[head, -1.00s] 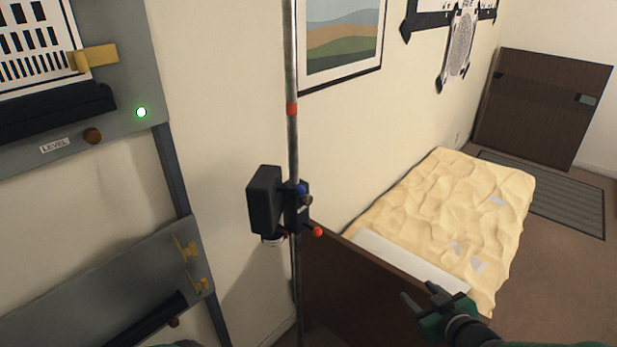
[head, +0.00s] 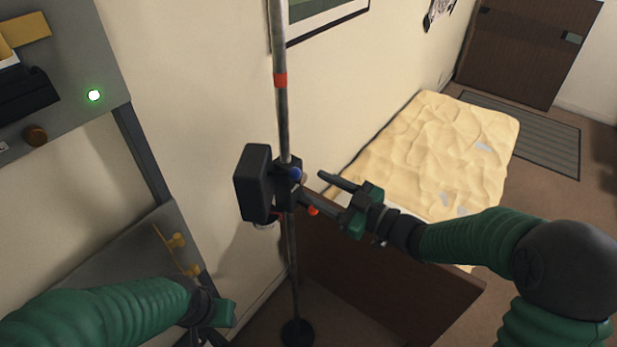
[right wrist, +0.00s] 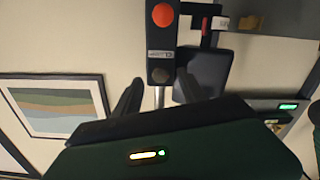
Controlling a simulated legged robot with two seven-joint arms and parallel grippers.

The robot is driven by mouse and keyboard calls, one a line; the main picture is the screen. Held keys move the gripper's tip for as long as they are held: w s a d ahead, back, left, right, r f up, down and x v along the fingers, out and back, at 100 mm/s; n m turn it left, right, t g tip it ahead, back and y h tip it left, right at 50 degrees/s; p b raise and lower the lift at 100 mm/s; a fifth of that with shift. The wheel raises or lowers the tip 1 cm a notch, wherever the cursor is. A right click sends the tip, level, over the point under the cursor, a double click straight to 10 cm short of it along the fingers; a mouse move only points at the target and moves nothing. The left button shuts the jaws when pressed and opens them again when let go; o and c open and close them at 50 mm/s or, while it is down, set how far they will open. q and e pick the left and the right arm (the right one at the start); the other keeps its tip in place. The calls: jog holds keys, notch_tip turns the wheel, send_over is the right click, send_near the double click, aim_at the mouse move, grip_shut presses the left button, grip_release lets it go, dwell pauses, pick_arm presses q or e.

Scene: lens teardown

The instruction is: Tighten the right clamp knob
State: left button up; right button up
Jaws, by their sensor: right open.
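A black clamp (head: 286,188) grips the upright metal pole (head: 283,130), with a black box-shaped head (head: 253,183) on its left. It carries a blue knob (head: 296,173) and an orange-red knob (head: 313,211). In the right wrist view, the orange knob (right wrist: 163,14) and a dark brown knob (right wrist: 160,75) sit on the labelled clamp face. My right gripper (head: 313,187) is open beside the clamp's right side; the brown knob shows between its fingers in the wrist view. Contact cannot be told. My left gripper (head: 208,333) is low at the left, its fingers partly cut off.
A bed (head: 440,150) with a brown board (head: 390,285) is behind my right arm. The pole's round base (head: 297,333) stands on the floor.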

aim_at(304, 180)
jog(key=a, duration=0.1)
jog(key=w+a, duration=0.1)
jog(key=a, duration=0.1)
jog(key=shift+w+r, duration=0.15)
jog(key=shift+r, duration=0.05)
jog(key=shift+a, duration=0.15)
jog(key=shift+w+d, duration=0.25)
jog(key=shift+d, duration=0.5)
jog(key=shift+f, duration=0.1)
jog(key=shift+c, duration=0.9)
jog(key=shift+s+a, duration=0.15)
jog(key=shift+a, duration=0.35)
grip_shut()
pick_arm(q)
jog(key=shift+s+d+r, duration=0.15)
jog(key=shift+s+r, duration=0.1)
jog(key=shift+r, duration=0.15)
pick_arm(e)
jog(key=shift+d, duration=0.15)
